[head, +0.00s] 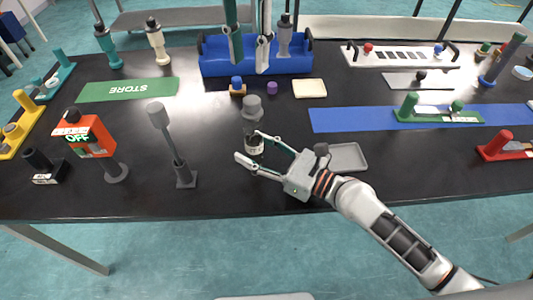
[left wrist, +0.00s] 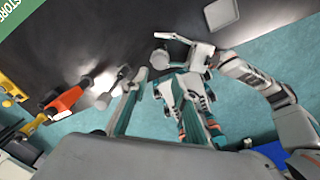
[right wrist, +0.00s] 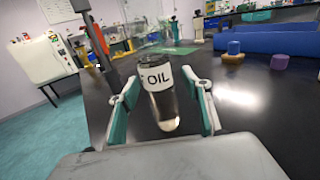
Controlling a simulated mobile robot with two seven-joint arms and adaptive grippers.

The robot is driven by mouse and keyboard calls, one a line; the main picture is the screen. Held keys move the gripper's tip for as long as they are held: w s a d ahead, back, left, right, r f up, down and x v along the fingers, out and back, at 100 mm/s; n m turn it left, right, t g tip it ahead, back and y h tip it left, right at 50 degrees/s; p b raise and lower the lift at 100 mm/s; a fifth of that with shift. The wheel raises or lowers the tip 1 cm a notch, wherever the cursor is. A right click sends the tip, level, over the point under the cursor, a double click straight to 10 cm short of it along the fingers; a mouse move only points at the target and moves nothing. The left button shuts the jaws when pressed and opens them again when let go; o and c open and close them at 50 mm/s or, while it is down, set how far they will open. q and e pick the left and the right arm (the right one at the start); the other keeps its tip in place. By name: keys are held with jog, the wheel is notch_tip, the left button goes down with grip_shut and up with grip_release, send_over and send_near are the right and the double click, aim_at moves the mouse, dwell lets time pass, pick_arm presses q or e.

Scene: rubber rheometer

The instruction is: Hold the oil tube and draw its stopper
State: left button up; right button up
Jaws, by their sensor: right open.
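The oil tube (head: 254,147), with a white OIL label, stands upright near the table's middle, and it also shows in the right wrist view (right wrist: 160,95). Its grey stopper (head: 251,106) sits on top; in the left wrist view the stopper (left wrist: 159,60) is seen from above. My right gripper (head: 250,148) is open low around the tube, with a finger on each side; in the right wrist view (right wrist: 160,105) gaps show beside the tube. My left gripper (head: 249,66) is open and empty, pointing down, above and apart from the stopper in the head view.
A blue caddy (head: 215,64) stands behind. A blue-topped block (head: 237,86), a purple cap (head: 272,88) and a cream pad (head: 309,88) lie behind the tube. A grey paddle stand (head: 184,177) is to the left, and a grey tray (head: 350,157) to the right.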

jog(key=shift+w+a, duration=0.2)
jog(key=shift+a, duration=0.05)
